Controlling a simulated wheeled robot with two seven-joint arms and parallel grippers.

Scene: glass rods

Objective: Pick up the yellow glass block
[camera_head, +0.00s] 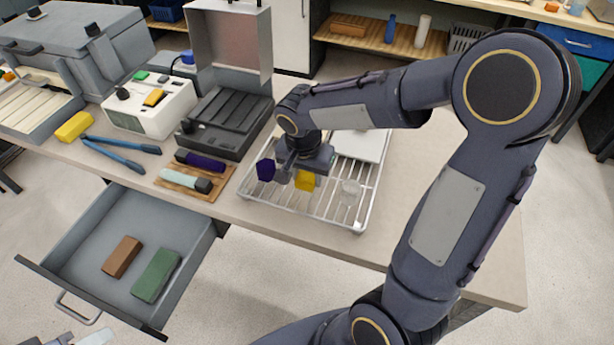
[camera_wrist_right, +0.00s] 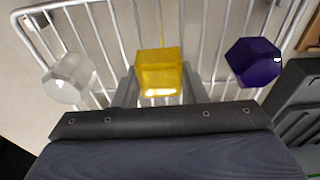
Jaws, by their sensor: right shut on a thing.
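The yellow glass block (camera_head: 305,181) is at the white wire rack (camera_head: 349,225) on the bench. It also shows in the right wrist view (camera_wrist_right: 159,73), between the two fingers. My right gripper (camera_head: 294,177) reaches down over the rack and is shut on the yellow block. I cannot tell whether the block is clear of the wires. A dark purple glass piece (camera_head: 265,170) is to its left in the head view, and a clear glass piece (camera_head: 350,192) is to its right. My left gripper is not clearly seen; only grey parts show at the bottom left edge.
A dark grey box with a raised lid (camera_head: 228,120) stands left of the rack. A wooden tray (camera_head: 211,193) holds two handled tools. An open drawer (camera_head: 92,227) with brown and green blocks juts out below the bench. Free bench lies right of the rack.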

